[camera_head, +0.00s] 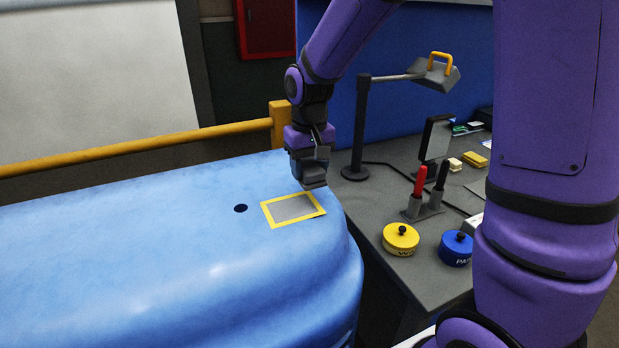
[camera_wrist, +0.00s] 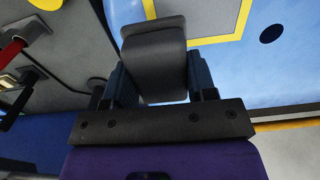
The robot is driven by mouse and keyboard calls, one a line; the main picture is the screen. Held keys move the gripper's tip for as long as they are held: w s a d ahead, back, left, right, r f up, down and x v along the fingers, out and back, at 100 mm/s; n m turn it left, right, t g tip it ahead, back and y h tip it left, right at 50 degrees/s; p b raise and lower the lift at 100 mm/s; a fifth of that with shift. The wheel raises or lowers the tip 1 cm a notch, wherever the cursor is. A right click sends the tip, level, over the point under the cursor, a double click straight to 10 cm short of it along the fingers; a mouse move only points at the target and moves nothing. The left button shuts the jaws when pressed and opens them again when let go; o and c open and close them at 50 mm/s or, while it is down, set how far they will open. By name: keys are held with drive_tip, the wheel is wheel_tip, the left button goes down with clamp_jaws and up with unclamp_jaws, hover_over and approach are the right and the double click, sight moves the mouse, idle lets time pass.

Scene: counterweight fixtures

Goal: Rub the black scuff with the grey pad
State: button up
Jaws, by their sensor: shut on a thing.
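The black scuff (camera_head: 241,208) is a small dark round spot on the blue curved surface (camera_head: 150,230), left of a yellow-framed grey patch (camera_head: 293,208). The scuff also shows in the wrist view (camera_wrist: 271,34) at the upper right. My gripper (camera_head: 312,170) is above the far right corner of the yellow-framed patch, right of the scuff and apart from it. It is shut on the grey pad (camera_wrist: 154,62), a dark grey block between the fingers in the wrist view. The pad's underside is hidden, so I cannot tell whether it touches the surface.
A yellow rail (camera_head: 130,150) runs behind the blue surface. On the grey table (camera_head: 380,215) at the right stand a lamp (camera_head: 360,130), a yellow tin (camera_head: 401,239), a blue tin (camera_head: 456,248) and a holder with red and black pens (camera_head: 422,211). The blue surface left of the scuff is clear.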

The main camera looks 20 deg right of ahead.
drive_tip(key=shift+r, duration=1.35)
